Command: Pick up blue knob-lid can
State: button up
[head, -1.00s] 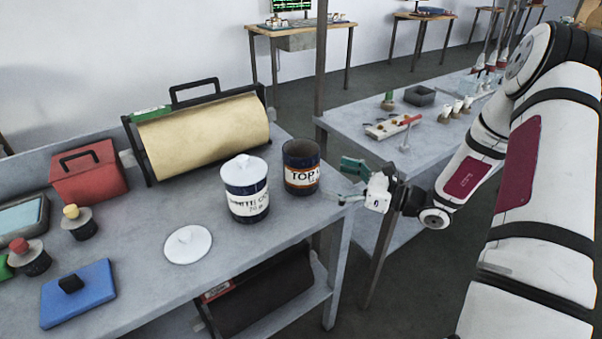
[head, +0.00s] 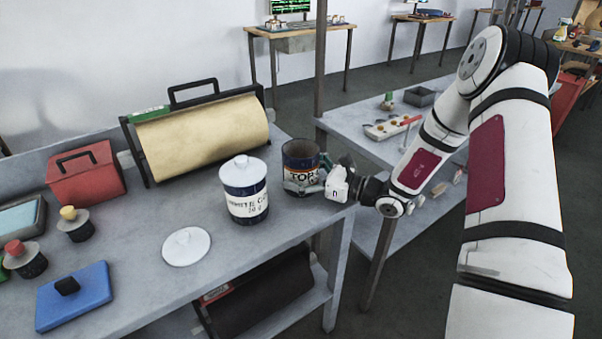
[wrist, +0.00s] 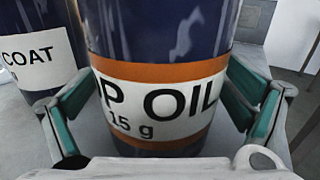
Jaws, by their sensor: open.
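A dark blue can with a white knob lid (head: 244,190) stands upright on the grey table; its label partly reads "COAT", and it also shows at the left of the wrist view (wrist: 35,55). To its right stands a lidless dark blue can with orange bands (head: 300,160), labelled "TOP OIL"; it fills the middle of the wrist view (wrist: 155,100). My gripper (head: 316,181) is at the lidless can. In the wrist view its green-padded fingers (wrist: 165,95) are open, one on each side of that can; whether they touch it I cannot tell.
A loose white lid (head: 186,246) lies in front of the cans. A paper roll in a black frame (head: 200,135) stands behind. A red box (head: 87,175), small knobbed pieces (head: 75,225) and a blue flat block (head: 75,297) are at left. The table's edge is close right of the cans.

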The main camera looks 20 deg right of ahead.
jog(key=c, duration=1.4)
jog(key=shift+c, duration=1.3)
jog(key=shift+r, duration=0.25)
